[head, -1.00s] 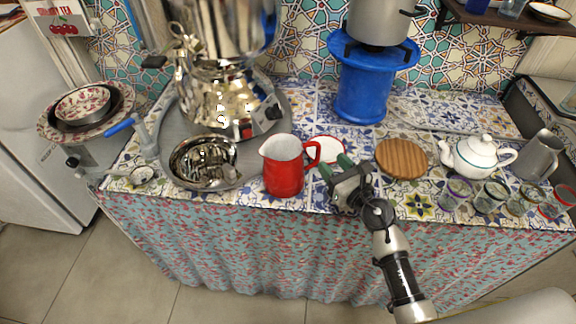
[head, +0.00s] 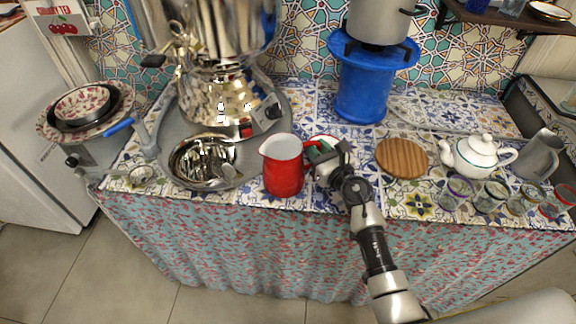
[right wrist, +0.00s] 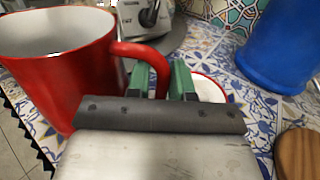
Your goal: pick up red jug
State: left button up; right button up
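The red jug (head: 283,172) stands upright near the counter's front edge, its handle on the right side. In the right wrist view the jug (right wrist: 62,62) fills the left part, with its pale inside showing. My right gripper (head: 320,152) is at the handle side of the jug. In the right wrist view its green fingers (right wrist: 161,80) are apart, with the red handle (right wrist: 150,58) between them: one finger inside the loop, one outside. I cannot tell whether either finger touches the handle. My left gripper is not in view.
A metal bowl (head: 202,177) on a grey tray and a samovar (head: 218,97) stand left of the jug. A red-rimmed white saucer (right wrist: 208,88) lies behind the fingers. A wooden board (head: 401,159), a white teapot (head: 476,157) and several glasses are to the right.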

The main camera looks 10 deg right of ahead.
grip_shut()
jog(key=shift+r, duration=0.2)
